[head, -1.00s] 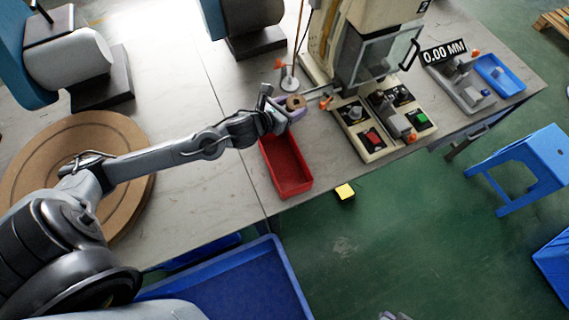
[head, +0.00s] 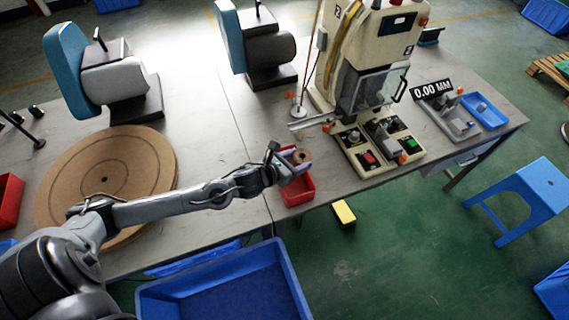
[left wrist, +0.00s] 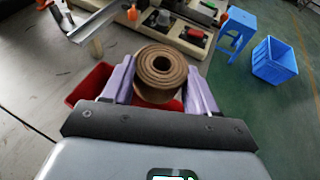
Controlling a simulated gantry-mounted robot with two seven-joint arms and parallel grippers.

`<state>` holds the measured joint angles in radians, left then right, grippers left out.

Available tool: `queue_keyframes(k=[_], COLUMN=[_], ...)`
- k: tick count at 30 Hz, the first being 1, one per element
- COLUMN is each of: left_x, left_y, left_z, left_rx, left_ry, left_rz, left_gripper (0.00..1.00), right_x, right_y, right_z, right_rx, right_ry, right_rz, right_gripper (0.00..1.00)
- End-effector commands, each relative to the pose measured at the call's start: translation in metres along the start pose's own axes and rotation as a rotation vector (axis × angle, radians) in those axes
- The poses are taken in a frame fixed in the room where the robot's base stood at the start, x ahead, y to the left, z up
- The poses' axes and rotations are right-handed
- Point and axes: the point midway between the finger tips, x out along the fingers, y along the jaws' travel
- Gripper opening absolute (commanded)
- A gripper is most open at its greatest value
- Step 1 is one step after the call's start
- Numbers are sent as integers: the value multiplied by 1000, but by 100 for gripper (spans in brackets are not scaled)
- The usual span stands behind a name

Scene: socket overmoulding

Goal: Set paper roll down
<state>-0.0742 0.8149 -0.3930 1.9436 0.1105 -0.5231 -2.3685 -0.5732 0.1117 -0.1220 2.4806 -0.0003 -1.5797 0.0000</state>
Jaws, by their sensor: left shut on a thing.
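The paper roll (left wrist: 161,70) is a brown, tightly wound roll with a hole in its middle. My left gripper (left wrist: 160,86) is shut on it, with a purple finger on each side. In the head view the roll (head: 301,156) shows at the tip of my left gripper (head: 293,162), over the red bin (head: 298,193). The red bin also shows below and behind the roll in the left wrist view (left wrist: 90,86). The height of the roll above the bin is hard to tell. My right gripper does not show.
The moulding machine (head: 375,85) with its control boxes stands just right of the red bin. A round brown board (head: 60,205) lies at the left of the table. A blue crate (head: 225,290) and a yellow block (head: 343,213) are below the table's front edge.

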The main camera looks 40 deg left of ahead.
Motion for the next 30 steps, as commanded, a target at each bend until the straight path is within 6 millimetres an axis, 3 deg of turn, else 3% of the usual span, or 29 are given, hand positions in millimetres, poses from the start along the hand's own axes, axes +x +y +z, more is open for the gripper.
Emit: queue_keyframes(k=[6,11,17,25,30], left_x=[9,13,15,27,29], left_y=[41,57,61,61,61], left_z=[-23,-31,-36,-65,-70], left_rx=[0,0,-1,-4,0], left_ry=[2,-1,-1,0,-2], left_rz=[2,1,-2,0,-1], left_gripper=[27,27,27,27,27], right_x=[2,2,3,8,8], right_y=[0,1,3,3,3], right_z=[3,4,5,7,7], right_rx=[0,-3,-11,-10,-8], right_ry=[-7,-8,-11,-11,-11], right_rz=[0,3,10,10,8], right_gripper=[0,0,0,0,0])
